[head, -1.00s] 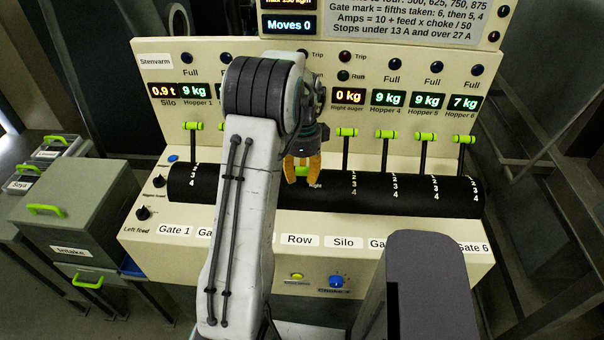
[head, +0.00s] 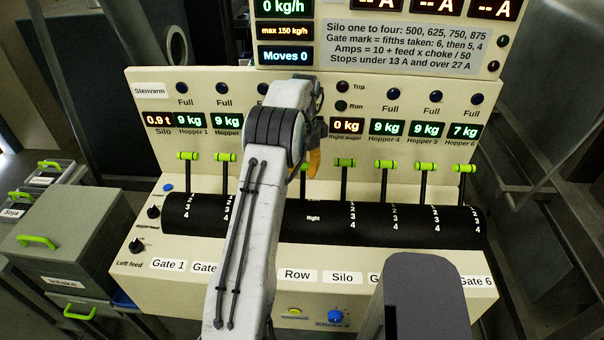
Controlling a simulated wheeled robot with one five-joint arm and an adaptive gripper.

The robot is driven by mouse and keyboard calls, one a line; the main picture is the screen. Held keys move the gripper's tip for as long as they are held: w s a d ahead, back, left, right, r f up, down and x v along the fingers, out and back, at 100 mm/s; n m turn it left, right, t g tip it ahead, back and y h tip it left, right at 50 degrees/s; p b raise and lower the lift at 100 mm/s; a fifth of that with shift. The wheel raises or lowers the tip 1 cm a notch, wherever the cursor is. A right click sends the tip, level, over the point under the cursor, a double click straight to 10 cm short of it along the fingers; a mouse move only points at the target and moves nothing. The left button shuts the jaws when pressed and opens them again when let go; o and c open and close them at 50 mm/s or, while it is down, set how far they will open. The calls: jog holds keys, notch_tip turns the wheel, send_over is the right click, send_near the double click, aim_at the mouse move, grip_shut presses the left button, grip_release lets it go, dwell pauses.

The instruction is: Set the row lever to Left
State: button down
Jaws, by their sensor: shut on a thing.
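The row lever (head: 303,168) rises from the black drum above the "Row" label (head: 298,275). Only a bit of its green handle and its dark stem show beside my gripper (head: 312,163). The lever stands up from the drum, about level with the neighbouring levers. The yellow fingers are shut on the handle, mostly hidden by my arm. The word "Right" (head: 313,217) shows on the drum below the lever; no "Left" mark is visible.
Above are hopper displays and lamps. Grey bins (head: 75,235) stand at the left. My arm covers part of the panel's middle left.

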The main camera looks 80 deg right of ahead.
jog(key=shift+w+d+f, duration=0.1)
jog(key=shift+d+f, duration=0.05)
jog(key=shift+d, duration=0.8)
jog(key=shift+d+f, duration=0.1)
jog(key=shift+d, duration=0.8)
jog(key=c, duration=1.1)
grip_release()
jog(key=o, duration=0.5)
jog(key=shift+w+d+f, duration=0.1)
jog(key=shift+f, duration=0.1)
jog(key=shift+a, duration=0.2)
